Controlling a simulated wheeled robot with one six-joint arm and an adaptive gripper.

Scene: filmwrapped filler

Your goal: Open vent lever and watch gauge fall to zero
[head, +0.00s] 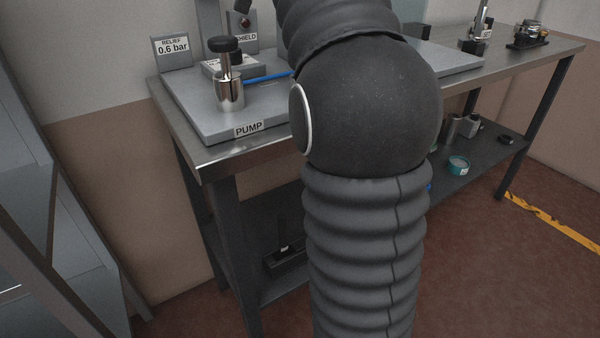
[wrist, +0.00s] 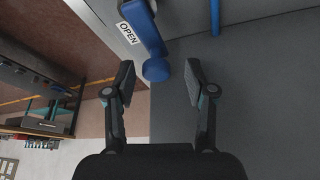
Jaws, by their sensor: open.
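In the wrist view a blue lever (wrist: 146,35) with a rounded end comes down from the top edge, beside a white OPEN label (wrist: 128,33). My gripper (wrist: 159,82) is open, with one finger on each side of the lever's rounded end. The fingers do not touch it, and I cannot tell its depth between them. In the head view my arm hides my gripper and the lever. No gauge face is in view. The pump (head: 228,90), a metal cylinder with a black knob, stands on a grey plate labelled PUMP (head: 248,129).
The steel bench (head: 215,158) carries a RELIEF 0.6 bar sign (head: 172,50) and a blue tube (head: 268,78). Metal fittings (head: 528,36) stand at the far right. A lower shelf (head: 478,165) holds a teal-rimmed roll (head: 458,165). Grey shelving (head: 62,240) stands at left.

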